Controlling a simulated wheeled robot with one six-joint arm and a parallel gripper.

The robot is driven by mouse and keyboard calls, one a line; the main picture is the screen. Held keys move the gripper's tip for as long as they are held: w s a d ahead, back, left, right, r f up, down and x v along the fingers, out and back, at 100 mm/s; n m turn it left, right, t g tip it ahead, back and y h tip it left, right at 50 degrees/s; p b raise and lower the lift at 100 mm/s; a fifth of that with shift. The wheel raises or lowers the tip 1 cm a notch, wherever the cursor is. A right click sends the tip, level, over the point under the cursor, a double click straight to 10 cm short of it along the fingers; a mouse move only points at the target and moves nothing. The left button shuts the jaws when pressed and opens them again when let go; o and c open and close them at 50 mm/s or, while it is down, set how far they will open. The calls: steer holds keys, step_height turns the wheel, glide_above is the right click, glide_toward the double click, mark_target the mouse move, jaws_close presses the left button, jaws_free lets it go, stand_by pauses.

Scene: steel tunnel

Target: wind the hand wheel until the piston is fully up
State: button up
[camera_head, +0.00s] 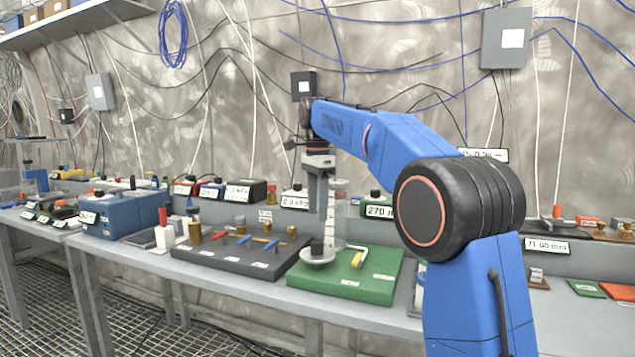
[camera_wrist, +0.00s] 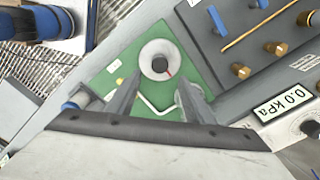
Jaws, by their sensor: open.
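The hand wheel appears to be the pale round disc with a dark hub and a red mark (camera_wrist: 160,62), on a green base plate (camera_wrist: 205,72). In the head view the disc (camera_head: 318,258) sits at the left of the green plate (camera_head: 375,278). My gripper (camera_head: 322,236) points down over it; in the wrist view its open fingers (camera_wrist: 160,84) are spread, with the disc just beyond and between the tips. Contact with the disc cannot be told. A clear upright cylinder (camera_head: 341,195) stands behind my gripper; the piston's height cannot be made out.
A dark board with brass posts and blue handles (camera_head: 240,250) lies left of the green plate. A yellow-handled part (camera_head: 356,259) is close on the right. A "270" display (camera_head: 379,211) and other readouts stand behind. A blue box (camera_head: 125,213) is farther left.

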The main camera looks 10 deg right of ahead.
step_height(320, 180, up, 8)
steer(key=shift+f, duration=0.25)
steer(key=s+d+f+n+t, duration=0.1)
steer(key=s+d+f+n, duration=0.3)
steer(key=s, duration=0.8)
steer(key=s+d+f+n+t, duration=0.15)
steer(key=s+f+n, duration=0.4)
steer(key=s, duration=0.65)
steer(key=s+d+f+n+t, duration=0.1)
steer(key=s+f+n, duration=0.2)
steer(key=s+f, duration=0.6)
steer(key=s+f+n+t, duration=0.1)
steer(key=s+f+n, duration=0.3)
steer(key=s+f, duration=0.6)
step_height(320, 180, down, 5)
steer(key=shift+s+d+r, duration=0.1)
steer(key=shift+s+d, duration=0.1)
steer(key=shift+d, duration=0.2)
